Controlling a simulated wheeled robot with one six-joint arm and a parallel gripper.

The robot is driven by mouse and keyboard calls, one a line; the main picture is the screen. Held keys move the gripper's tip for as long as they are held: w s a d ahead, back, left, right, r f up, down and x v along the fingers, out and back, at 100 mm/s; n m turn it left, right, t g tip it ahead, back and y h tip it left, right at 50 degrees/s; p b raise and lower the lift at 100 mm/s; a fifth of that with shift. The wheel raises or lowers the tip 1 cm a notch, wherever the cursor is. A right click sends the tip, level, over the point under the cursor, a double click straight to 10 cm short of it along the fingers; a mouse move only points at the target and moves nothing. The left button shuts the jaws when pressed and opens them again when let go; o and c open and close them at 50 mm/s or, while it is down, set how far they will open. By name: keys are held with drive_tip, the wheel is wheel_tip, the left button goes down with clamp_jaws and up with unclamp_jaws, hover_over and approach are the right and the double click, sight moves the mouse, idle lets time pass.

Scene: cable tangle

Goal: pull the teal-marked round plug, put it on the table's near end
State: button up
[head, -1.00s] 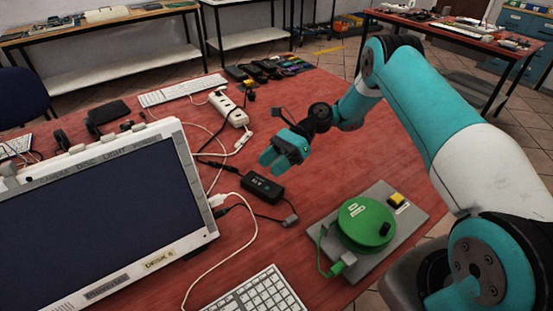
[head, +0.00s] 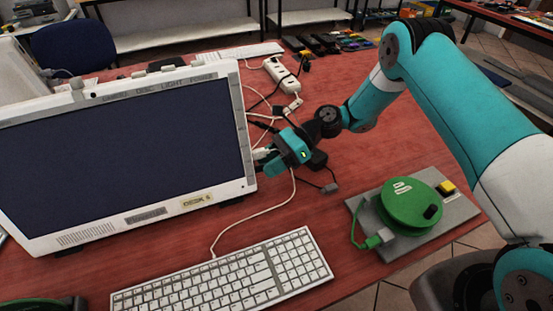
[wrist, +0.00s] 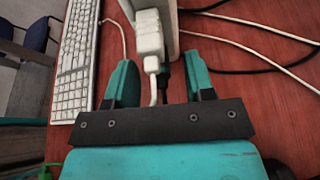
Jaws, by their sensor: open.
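My gripper (head: 268,162) is open beside the right edge of the grey monitor (head: 250,140). In the wrist view, my gripper's teal fingers (wrist: 162,60) stand apart on either side of a white plug (wrist: 149,45) with a white cable. Next to it, nearer the right finger, is a dark plug or cable end (wrist: 163,78). Neither finger clearly touches them. I cannot make out a teal mark or a round shape on either. In the head view my fingers largely hide these plugs.
A white keyboard (head: 230,275) lies in front of the monitor. A green reel (head: 410,206) on a grey plate stands at the right. A white power strip (head: 283,75) and loose cables lie behind my gripper. Red tabletop (head: 320,225) is clear between keyboard and reel.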

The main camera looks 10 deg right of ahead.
clamp_jaws()
drive_tip(key=shift+d, duration=0.15)
idle(0.5)
drive_tip(key=shift+w+d, duration=0.15)
drive_tip(key=shift+d, duration=0.5)
drive_tip(key=shift+w+d, duration=0.15)
drive_tip(key=shift+d, duration=0.5)
